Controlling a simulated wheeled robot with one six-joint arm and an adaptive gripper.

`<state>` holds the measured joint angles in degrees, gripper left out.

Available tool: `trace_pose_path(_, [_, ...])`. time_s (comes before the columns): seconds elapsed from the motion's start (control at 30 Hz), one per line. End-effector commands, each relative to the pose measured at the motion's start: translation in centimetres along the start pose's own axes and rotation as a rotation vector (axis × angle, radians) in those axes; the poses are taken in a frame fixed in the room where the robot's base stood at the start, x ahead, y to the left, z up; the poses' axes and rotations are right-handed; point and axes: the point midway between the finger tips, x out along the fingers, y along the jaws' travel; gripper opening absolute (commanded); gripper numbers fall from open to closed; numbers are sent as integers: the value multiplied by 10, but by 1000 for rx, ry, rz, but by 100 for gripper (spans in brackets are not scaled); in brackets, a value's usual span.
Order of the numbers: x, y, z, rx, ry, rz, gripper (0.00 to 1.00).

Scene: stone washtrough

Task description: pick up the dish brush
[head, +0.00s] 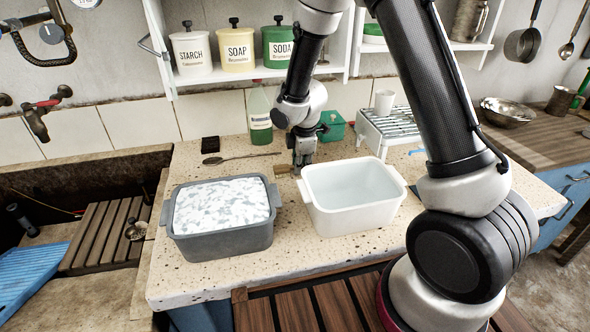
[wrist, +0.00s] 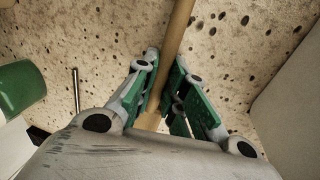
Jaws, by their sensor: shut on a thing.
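The dish brush shows as a pale wooden handle (wrist: 181,28) in the wrist view, running from the top edge down between the fingers. My gripper (wrist: 167,75) is shut on this handle, with its green pads on either side. In the head view my gripper (head: 302,166) points down at the counter, between the grey basin and the white basin. A short brown piece of the brush (head: 286,169) shows just left of the fingers. The bristles cannot be made out, and I cannot tell whether the brush touches the counter.
A grey basin of foamy water (head: 222,238) stands left of my gripper and a white basin of water (head: 345,222) close on its right. The speckled counter's front is clear.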

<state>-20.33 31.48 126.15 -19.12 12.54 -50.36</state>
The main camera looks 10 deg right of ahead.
Motion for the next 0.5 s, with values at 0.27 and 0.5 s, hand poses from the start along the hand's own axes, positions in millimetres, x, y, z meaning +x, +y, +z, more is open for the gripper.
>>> trace_pose_path(0.27, [-11,3,0,0,0,3,0])
trace_pose_path(0.5, [-60,13,0,1,2,5,0])
